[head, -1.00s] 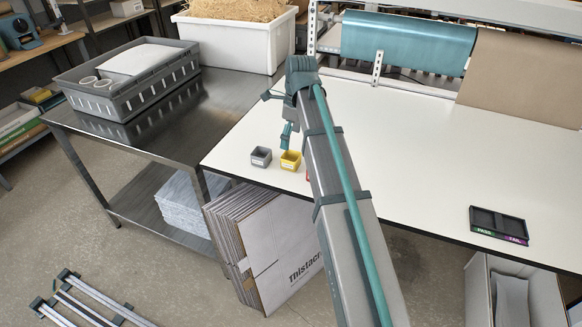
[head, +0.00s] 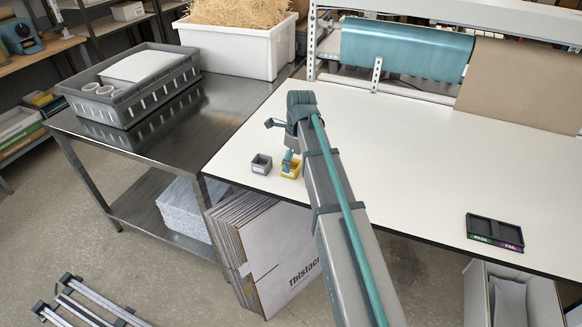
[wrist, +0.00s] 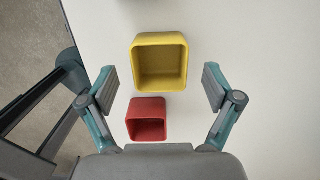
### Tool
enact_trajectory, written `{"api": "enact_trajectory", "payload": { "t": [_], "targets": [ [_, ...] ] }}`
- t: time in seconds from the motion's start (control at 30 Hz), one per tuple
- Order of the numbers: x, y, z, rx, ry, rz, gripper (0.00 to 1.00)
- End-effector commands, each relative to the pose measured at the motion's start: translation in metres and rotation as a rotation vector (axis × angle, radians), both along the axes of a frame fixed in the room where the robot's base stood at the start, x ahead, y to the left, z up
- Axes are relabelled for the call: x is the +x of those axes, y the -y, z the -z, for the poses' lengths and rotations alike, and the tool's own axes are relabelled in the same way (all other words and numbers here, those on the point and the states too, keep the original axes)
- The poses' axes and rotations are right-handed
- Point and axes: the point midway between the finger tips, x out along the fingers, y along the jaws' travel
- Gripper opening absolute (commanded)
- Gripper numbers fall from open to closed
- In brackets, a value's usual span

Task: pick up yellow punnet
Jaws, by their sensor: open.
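The yellow punnet (head: 291,169) stands upright on the white table near its front left edge, partly covered by my gripper in the head view. In the wrist view the yellow punnet (wrist: 159,61) is seen from above, empty, ahead of and between the fingers. My gripper (wrist: 158,88) is open, with one finger pad on each side and gaps between the pads and the punnet. In the head view my gripper (head: 288,160) is low over the punnet.
A red punnet (wrist: 147,119) stands close to the yellow one, nearer my palm. A grey punnet (head: 261,164) stands to the left. A black PASS/FAIL tray (head: 495,231) lies at the right. The middle of the white table (head: 420,160) is clear.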

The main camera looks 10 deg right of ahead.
Motion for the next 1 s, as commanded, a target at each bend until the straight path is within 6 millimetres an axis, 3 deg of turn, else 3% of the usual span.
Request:
{"api": "enact_trajectory", "payload": {
  "t": [0.23, 0.5, 0.83, 1.0],
  "targets": [
    [0.001, -0.003, 0.021, 0.000, 0.000, 0.000, 0.90],
    [0.001, -0.003, 0.024, 0.000, 0.000, 0.000, 0.90],
    [0.001, -0.003, 0.024, 0.000, 0.000, 0.000, 0.36],
    [0.001, -0.003, 0.024, 0.000, 0.000, 0.000, 0.33]
  ]
}}
